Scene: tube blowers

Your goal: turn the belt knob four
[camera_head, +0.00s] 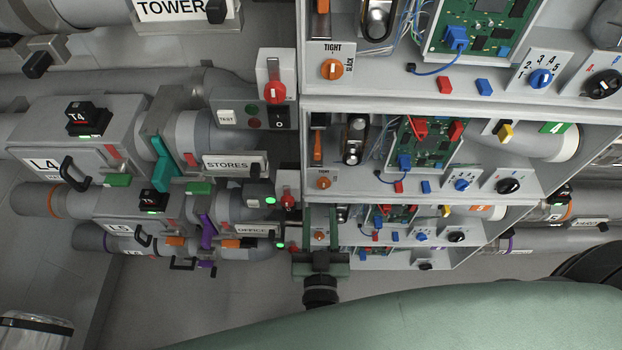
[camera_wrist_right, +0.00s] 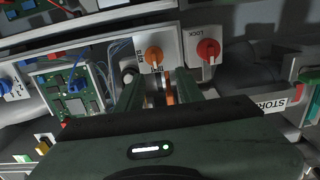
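The belt knob (camera_head: 323,183) is a small orange knob on a light plate in the row with the green "4" label (camera_head: 555,128). In the right wrist view an orange knob (camera_wrist_right: 153,55), seemingly the same one, sits just beyond the fingertips with its plate lettering upside down. My right gripper (camera_head: 321,210) is below the knob in the head view, its two fingers apart and pointing up toward it. In the right wrist view the gripper (camera_wrist_right: 157,85) is open, with no grip on the knob visible. My left gripper is not in view.
A red lock knob (camera_wrist_right: 208,50) sits beside the orange knob, with the STORES label (camera_head: 227,163) nearby. Similar rows lie above and below, including another orange knob (camera_head: 332,69). A circuit board (camera_wrist_right: 72,92) and an orange strip (camera_wrist_right: 168,88) are close to the fingers.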

